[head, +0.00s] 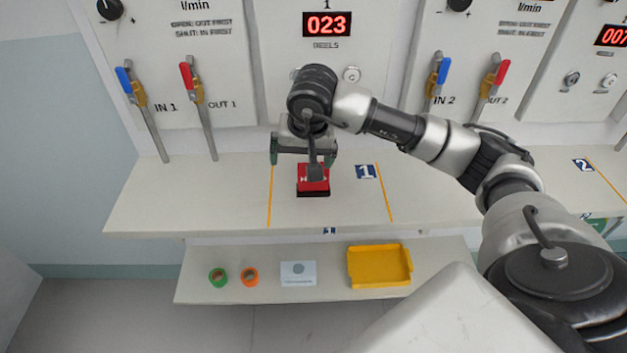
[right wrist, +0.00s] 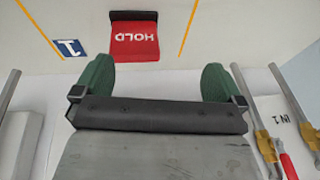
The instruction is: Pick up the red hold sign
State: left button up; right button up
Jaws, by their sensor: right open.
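The red hold sign (head: 314,180) stands on the upper shelf, between two yellow lines. It has a red face with white lettering and a black base. In the right wrist view the sign (right wrist: 135,42) reads HOLD upside down, ahead of the fingers. My right gripper (head: 303,160) is open above and behind the sign, its green fingertips spread wider than the sign. The fingers also show in the right wrist view (right wrist: 158,80), with nothing between them. Part of the sign is hidden by my gripper in the head view. My left gripper is not in view.
A blue label 1 (head: 366,172) lies right of the sign. Valves with blue (head: 125,80) and red (head: 187,76) handles rise behind the shelf at left. A lower shelf holds green (head: 218,278) and orange (head: 250,277) rolls, a card (head: 298,274) and a yellow tray (head: 380,281).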

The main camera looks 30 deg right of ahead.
jog(key=shift+h, duration=0.8)
jog(key=w+d+f, duration=0.1)
jog(key=f, duration=0.2)
jog(key=d+f+p, duration=0.1)
jog(key=d+f, duration=0.1)
jog(key=f, duration=0.1)
jog(key=w+d+f, duration=0.1)
jog(key=f, duration=0.2)
jog(key=shift+w+d+f, duration=0.1)
jog(key=shift+w+d, duration=0.15)
jog(key=shift+w, duration=0.1)
jog(key=shift+c, duration=0.2)
jog(key=c, duration=0.9)
